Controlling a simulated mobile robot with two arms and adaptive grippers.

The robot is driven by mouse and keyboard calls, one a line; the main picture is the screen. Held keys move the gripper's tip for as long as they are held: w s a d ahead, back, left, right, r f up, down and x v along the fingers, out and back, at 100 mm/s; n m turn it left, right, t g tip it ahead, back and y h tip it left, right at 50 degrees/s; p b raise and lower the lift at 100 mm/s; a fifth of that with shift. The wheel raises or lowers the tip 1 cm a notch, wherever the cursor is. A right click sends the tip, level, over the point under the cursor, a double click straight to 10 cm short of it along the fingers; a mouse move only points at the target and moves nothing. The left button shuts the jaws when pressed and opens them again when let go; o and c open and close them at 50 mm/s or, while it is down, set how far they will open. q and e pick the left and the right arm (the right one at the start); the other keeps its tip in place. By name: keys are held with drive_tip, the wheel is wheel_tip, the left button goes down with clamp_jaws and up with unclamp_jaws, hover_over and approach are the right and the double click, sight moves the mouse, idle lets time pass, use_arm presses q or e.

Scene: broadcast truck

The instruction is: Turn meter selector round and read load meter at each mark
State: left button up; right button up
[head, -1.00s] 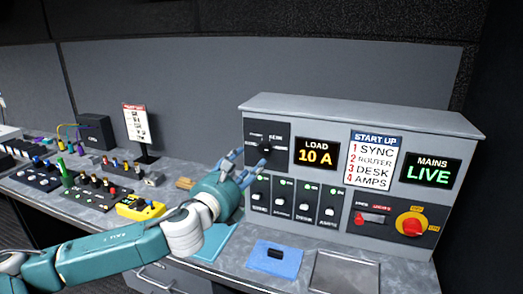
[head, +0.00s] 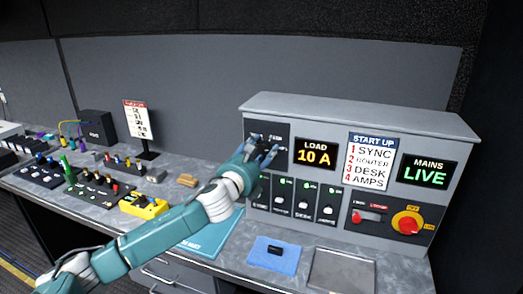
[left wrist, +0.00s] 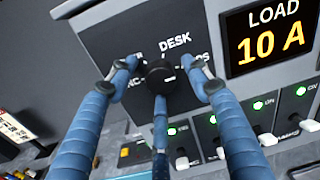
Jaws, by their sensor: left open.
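The meter selector (left wrist: 160,73) is a round black knob on a dark plate at the upper left of the grey power panel (head: 360,108). In the left wrist view its plate shows DESK at the top, with other marks partly hidden by my fingers. My left gripper (head: 264,156) is open in front of the knob. In the left wrist view its blue fingers stand on both sides of the knob and one below it; whether they touch it I cannot tell. The load meter (head: 315,154) reads 10 A in yellow. My right gripper is not in view.
Below the meter are several breaker switches (head: 305,200) with green lights. To the right are a START UP card (head: 370,161), a MAINS display (head: 428,170) reading LIVE and a red-yellow rotary switch (head: 407,223). A blue cloth (head: 274,265) and a grey tray (head: 343,270) lie in front.

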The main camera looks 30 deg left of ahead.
use_arm(q)
drive_tip(key=c, duration=1.2)
drive_tip(key=shift+o, duration=0.2)
